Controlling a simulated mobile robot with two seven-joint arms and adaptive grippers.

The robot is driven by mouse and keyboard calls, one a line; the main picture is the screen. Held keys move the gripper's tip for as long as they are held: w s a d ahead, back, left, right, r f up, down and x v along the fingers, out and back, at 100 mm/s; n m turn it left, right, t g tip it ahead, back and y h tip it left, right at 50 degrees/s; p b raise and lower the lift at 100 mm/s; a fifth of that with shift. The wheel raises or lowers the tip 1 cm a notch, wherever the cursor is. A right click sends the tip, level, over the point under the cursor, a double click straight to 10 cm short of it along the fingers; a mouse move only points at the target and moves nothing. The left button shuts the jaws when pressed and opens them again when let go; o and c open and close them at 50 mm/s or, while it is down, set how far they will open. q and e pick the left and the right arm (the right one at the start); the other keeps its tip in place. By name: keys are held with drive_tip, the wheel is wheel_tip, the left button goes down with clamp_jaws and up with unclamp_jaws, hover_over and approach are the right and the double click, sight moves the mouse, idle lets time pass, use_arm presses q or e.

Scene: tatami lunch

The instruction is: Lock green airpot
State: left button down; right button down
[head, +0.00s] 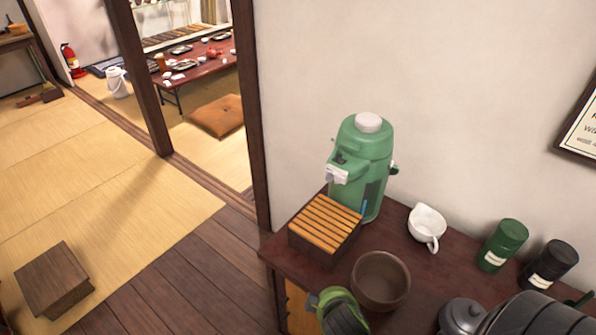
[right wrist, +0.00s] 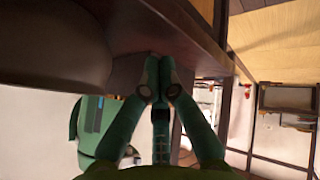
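The green airpot (head: 373,150) stands upright on the dark wooden counter against the wall. It has a white cap on top, a white spout part at its front left and a dark handle on its right side. Its lock is too small to make out. In the right wrist view part of the airpot (right wrist: 92,125) shows at the left. My right gripper (right wrist: 161,75) has its fingertips together, with nothing seen between them. My left gripper is not in view.
A slatted wooden box (head: 326,224) stands in front of the airpot. A brown bowl (head: 381,283), a white cup (head: 426,226), a green canister (head: 502,245), a black canister (head: 550,264) and a grey pot (head: 462,316) are also on the counter (head: 400,235). A wooden post (head: 250,120) rises left.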

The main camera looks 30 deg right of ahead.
drive_tip(key=w+d+r+n+t+h, duration=0.3)
drive_tip(key=w+d+r+t+h, duration=0.1)
drive_tip(key=w+r, duration=0.45)
drive_tip(key=n+t+p, duration=0.1)
drive_tip(key=n+t, duration=0.4)
drive_tip(key=n, duration=0.1)
approach(329, 178)
drive_tip(key=w+a+f, duration=0.1)
drive_tip(key=w+a, duration=0.3)
drive_tip(key=w, duration=0.1)
drive_tip(key=shift+s+a+f+h, duration=0.1)
drive_tip(key=shift+f+h, duration=0.15)
drive_tip(key=shift+h, duration=0.05)
drive_tip(key=p+x, duration=0.3)
drive_tip(key=x, duration=0.7)
drive_tip(key=s, duration=0.1)
drive_tip(key=s+d+p, duration=0.1)
drive_tip(key=s, duration=0.1)
drive_tip(key=shift+s+d+p, duration=0.3)
drive_tip(key=shift+s+d, duration=0.05)
drive_tip(key=shift+s, duration=0.05)
